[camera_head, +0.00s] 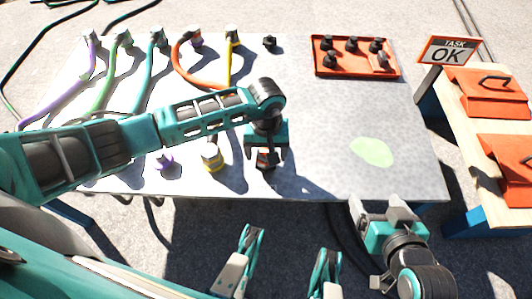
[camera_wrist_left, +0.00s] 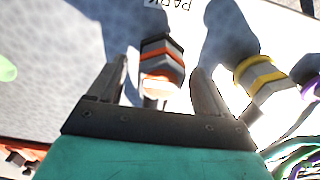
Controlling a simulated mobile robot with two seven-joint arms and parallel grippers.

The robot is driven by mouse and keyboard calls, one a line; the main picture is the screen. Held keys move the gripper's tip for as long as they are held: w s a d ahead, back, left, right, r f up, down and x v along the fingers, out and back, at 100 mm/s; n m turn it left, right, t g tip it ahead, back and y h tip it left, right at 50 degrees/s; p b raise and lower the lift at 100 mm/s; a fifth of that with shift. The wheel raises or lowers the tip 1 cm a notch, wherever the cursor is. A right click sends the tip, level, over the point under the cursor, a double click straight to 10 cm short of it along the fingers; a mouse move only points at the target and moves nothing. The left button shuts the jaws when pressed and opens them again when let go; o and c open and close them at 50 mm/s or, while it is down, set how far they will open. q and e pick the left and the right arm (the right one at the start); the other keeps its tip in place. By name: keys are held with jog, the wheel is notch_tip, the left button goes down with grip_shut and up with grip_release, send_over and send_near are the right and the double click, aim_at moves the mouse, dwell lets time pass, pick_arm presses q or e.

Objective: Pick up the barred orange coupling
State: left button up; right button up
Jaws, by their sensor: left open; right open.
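The barred orange coupling (camera_wrist_left: 160,72), with orange and dark bands, stands between the two fingers of my left gripper (camera_wrist_left: 160,88) in the left wrist view. The fingers are open, one on each side of it, with gaps visible; I cannot tell whether either touches it. In the head view my left gripper (camera_head: 266,150) hangs over the near edge area of the grey board (camera_head: 320,178), and only a dark, reddish part of the coupling (camera_head: 265,160) shows below it. My right gripper (camera_head: 384,208) is open and empty at the board's near right edge.
A yellow-banded coupling (camera_head: 212,158) stands just left of my left gripper, with a purple one (camera_head: 163,162) further left. Coloured cables run along the back left. A red tray (camera_head: 320,69) holds several black fittings. A green patch (camera_head: 372,151) lies on clear board.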

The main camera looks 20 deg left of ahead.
pick_arm(q)
jog(key=c, duration=1.2)
jog(key=shift+o, duration=0.2)
jog(key=shift+r, duration=0.1)
